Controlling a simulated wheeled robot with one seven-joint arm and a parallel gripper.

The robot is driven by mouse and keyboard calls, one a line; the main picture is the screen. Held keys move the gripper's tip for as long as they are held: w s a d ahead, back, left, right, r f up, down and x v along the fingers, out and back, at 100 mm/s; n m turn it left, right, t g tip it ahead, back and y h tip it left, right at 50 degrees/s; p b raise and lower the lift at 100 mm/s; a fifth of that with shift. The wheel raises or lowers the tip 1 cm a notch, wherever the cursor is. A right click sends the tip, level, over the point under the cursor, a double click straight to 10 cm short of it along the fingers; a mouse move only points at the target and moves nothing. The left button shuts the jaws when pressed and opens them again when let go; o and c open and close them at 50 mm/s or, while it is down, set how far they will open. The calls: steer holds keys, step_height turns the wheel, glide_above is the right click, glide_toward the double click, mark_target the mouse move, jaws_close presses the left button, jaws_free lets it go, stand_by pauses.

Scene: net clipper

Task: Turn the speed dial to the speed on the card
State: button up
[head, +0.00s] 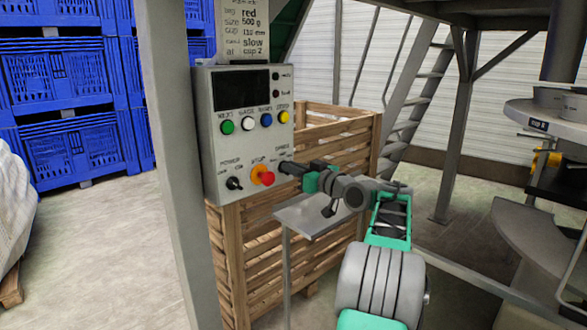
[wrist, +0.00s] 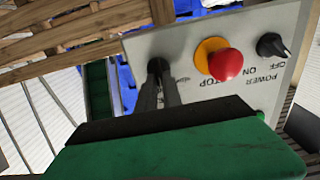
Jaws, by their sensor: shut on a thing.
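The grey control box (head: 213,150) is on a post, with the card (head: 242,28) above it. The card's lines read red, 500 g, 110 mm, slow and cup 2; its top is cut off. The speed dial, at the box's lower right under the SPEED label, is mostly hidden by my gripper (head: 287,168). In the wrist view my gripper (wrist: 162,88) has its fingers shut on the dark speed dial (wrist: 156,65). The dial's pointer and the speed marks cannot be read.
Left of the dial are the red stop button (head: 267,178) and the black power knob (head: 234,184). Several coloured buttons sit above. A wooden crate (head: 330,125) stands behind, a small grey shelf (head: 310,217) below my arm. Blue crates (head: 75,145) are stacked left.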

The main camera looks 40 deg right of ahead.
jaws_close()
steer(key=shift+f+b, duration=0.15)
steer(key=shift+b, duration=0.45)
steer(key=n+b, duration=0.8)
steer(key=b, duration=0.2)
steer(key=shift+a+n, duration=0.35)
steer(key=shift+n, duration=0.05)
steer(key=o, duration=0.6)
jaws_free()
steer(key=shift+o, duration=0.2)
